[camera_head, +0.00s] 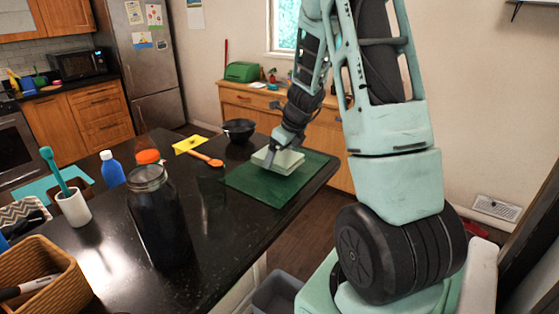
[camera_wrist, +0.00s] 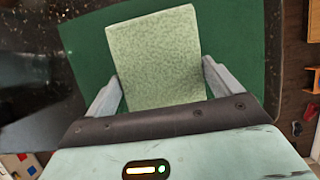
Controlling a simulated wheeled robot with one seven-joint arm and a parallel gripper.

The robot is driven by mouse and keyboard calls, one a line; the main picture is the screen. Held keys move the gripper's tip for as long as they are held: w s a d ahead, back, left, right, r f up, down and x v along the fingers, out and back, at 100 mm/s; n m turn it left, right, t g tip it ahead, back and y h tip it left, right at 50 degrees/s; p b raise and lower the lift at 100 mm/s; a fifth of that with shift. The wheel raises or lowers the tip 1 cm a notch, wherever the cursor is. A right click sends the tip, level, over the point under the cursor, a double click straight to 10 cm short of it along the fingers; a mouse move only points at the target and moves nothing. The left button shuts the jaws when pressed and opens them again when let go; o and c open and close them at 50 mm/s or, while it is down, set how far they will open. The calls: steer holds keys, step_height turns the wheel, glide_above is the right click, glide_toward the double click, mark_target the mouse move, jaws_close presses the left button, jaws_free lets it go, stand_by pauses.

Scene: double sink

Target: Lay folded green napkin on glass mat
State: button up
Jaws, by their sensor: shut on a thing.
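The folded green napkin (camera_head: 286,161) is a pale green, thick square over the dark green glass mat (camera_head: 252,185) on the black counter. In the wrist view the napkin (camera_wrist: 155,50) lies between my two fingers, with the mat (camera_wrist: 235,45) behind it on both sides. My gripper (camera_head: 272,158) is shut on the napkin near the mat's far part. The napkin looks level and within the mat's outline. I cannot tell whether it touches the mat or is held just above it. My fingers hide part of its edges.
A black bowl (camera_head: 239,130), an orange spoon (camera_head: 206,159) and a yellow cloth (camera_head: 189,144) lie left of the mat. A tall dark jar (camera_head: 158,220) stands nearer, with a blue bottle (camera_head: 112,170) behind it. The counter's right edge runs close beside the mat.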

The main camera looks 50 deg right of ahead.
steer(key=shift+f, duration=1)
steer(key=shift+f, duration=0.15)
steer(key=o, duration=0.7)
steer(key=shift+r, duration=0.25)
steer(key=v, duration=1.1)
steer(key=shift+s+r+p, duration=0.15)
steer(key=shift+r+p, duration=0.25)
